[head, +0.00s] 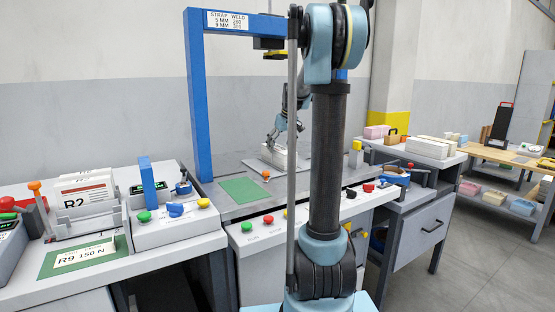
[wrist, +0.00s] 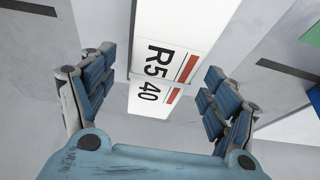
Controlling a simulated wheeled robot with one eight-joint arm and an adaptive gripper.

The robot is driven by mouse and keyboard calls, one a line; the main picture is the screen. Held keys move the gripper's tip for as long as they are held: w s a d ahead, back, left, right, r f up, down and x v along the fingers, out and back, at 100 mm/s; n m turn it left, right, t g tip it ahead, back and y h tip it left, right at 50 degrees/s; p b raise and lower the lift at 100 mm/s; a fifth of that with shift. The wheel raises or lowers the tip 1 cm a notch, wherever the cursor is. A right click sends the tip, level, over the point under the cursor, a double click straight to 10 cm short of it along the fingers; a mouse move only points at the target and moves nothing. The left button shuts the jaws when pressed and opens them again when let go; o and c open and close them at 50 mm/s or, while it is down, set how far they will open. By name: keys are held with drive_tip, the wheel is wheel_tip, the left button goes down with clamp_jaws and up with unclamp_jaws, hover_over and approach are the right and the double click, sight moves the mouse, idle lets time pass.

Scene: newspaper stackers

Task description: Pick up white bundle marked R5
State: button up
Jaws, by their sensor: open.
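My gripper (wrist: 160,68) is open, with blue-padded fingers on the left and right of the bundle's near end. Gaps show between the pads and the bundle; I cannot tell how deep the fingers reach. In the head view my gripper (head: 274,138) is just above a white bundle (head: 272,157) on the grey bench under the blue frame. Its marking is not readable there, and my arm covers part of the bench.
The blue strapping frame (head: 197,110) stands left of my gripper. A green pad (head: 242,190) lies in front of it. A bundle marked R2 (head: 84,195) stands in a holder on the left bench. White stacks (head: 426,147) sit on the right bench. Buttons line the front edge.

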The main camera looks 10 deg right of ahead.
drive_tip(key=shift+x, duration=2.65)
drive_tip(key=shift+s, duration=0.1)
clamp_jaws()
